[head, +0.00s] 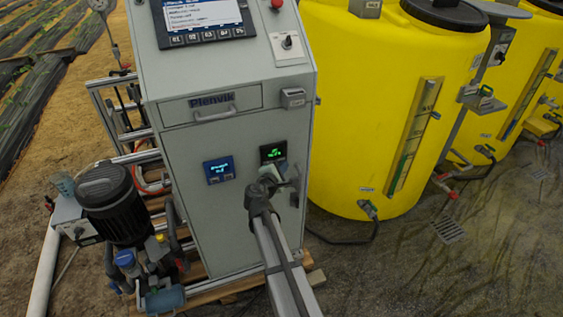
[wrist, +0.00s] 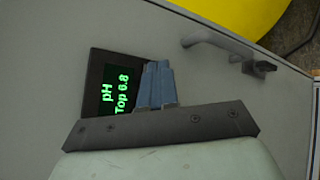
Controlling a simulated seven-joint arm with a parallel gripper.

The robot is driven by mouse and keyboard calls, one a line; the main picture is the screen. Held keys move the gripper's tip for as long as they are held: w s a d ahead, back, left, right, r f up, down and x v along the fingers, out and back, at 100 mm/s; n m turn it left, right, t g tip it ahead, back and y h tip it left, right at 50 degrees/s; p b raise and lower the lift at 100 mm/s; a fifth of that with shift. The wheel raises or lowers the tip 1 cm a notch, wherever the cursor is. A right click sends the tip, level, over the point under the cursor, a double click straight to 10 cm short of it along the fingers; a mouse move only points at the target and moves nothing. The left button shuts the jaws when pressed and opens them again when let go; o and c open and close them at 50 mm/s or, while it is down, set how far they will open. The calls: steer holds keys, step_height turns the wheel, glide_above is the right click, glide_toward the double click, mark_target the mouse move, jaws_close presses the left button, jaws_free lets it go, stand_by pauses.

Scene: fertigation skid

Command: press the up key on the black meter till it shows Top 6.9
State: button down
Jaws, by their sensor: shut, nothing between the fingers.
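The black meter (head: 273,151) is set in the grey cabinet front, right of a blue meter (head: 219,170). In the wrist view the black meter (wrist: 112,85) shows green text reading "pH" and "Top 6.8". My gripper (wrist: 157,66) is shut and empty, with its blue-grey fingertips over the right part of the meter's face. The fingers hide the meter's keys, and I cannot tell whether the tips touch one. In the head view my gripper (head: 275,172) is at the lower edge of the black meter.
A door handle (wrist: 215,40) sticks out beside the meter, close to my fingers. The cabinet (head: 235,235) has a drawer labelled Plehvik (head: 212,103) and a screen panel (head: 203,15) above. A yellow tank (head: 370,110) stands to the right, a black pump (head: 115,205) to the left.

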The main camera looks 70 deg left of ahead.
steer(key=shift+d, duration=0.6)
steer(key=shift+d, duration=0.1)
steer(key=shift+d, duration=2.4)
stand_by(1.4)
steer(key=d, duration=0.3)
steer(key=shift+d, duration=0.4)
steer(key=shift+a, duration=0.15)
steer(key=a, duration=0.8)
steer(key=shift+a, duration=0.3)
stand_by(1.5)
